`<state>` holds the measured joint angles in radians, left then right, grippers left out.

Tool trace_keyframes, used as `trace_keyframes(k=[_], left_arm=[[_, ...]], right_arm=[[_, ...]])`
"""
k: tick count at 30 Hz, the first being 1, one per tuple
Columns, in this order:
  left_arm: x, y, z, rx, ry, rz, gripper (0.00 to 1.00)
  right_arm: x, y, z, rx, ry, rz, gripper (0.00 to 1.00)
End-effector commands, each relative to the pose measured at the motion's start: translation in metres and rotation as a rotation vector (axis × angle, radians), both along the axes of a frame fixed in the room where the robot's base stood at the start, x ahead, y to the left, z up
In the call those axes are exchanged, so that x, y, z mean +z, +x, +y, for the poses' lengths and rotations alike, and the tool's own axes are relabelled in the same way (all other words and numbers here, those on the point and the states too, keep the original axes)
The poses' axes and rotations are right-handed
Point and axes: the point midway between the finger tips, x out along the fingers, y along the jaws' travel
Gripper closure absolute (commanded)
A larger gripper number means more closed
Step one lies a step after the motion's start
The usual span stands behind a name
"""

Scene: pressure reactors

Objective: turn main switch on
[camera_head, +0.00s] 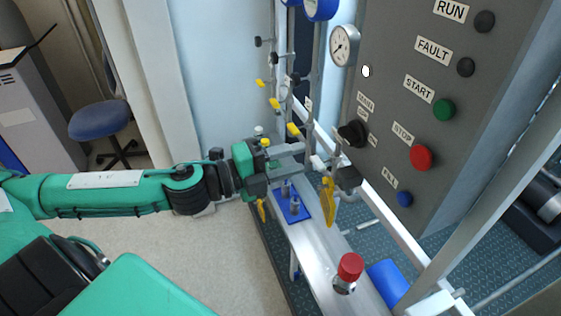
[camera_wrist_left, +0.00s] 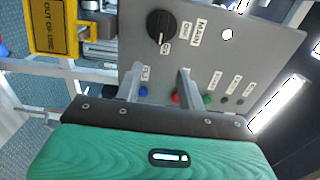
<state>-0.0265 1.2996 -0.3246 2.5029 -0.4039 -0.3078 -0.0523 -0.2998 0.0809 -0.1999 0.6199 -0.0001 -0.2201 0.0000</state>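The main switch is a black rotary knob (camera_head: 352,133) on the grey control panel (camera_head: 390,60), beside small white labels, one reading MAIN. It also shows in the left wrist view (camera_wrist_left: 161,26), above the fingers. A pale mark on the knob is visible there, but I cannot tell the switch's state for sure. My left gripper (camera_head: 301,158) is left of the knob and apart from it in the head view. Its two fingers (camera_wrist_left: 158,75) are spread with nothing between them, pointing toward the panel. My right gripper is in neither view.
Below the knob hangs a yellow tag (camera_head: 328,202), reading OUT OF USE in the wrist view (camera_wrist_left: 58,25). Red (camera_head: 421,158), green (camera_head: 444,109) and blue (camera_head: 405,199) buttons sit on the panel. Thin pipes with yellow-handled valves (camera_head: 294,130) stand near my gripper. A red-capped part (camera_head: 350,267) stands on the rail.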

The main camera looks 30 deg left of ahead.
Motion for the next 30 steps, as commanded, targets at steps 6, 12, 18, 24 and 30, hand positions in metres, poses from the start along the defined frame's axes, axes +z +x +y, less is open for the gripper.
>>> trace_keyframes(k=[6,12,18,24,30], left_arm=[[0.000,-0.006,0.005,0.001,0.000,0.002,0.61],[0.000,-0.011,0.008,0.000,0.002,0.003,0.61],[-0.001,-0.014,0.011,0.000,0.005,0.003,0.61],[-0.001,-0.015,0.012,0.000,0.006,0.001,0.61],[-0.001,-0.015,0.012,0.000,0.006,0.001,0.61]], right_arm=[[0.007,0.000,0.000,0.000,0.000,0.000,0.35],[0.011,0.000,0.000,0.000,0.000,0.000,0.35],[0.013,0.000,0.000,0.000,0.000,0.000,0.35],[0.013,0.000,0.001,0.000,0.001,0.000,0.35],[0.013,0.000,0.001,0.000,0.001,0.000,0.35]])
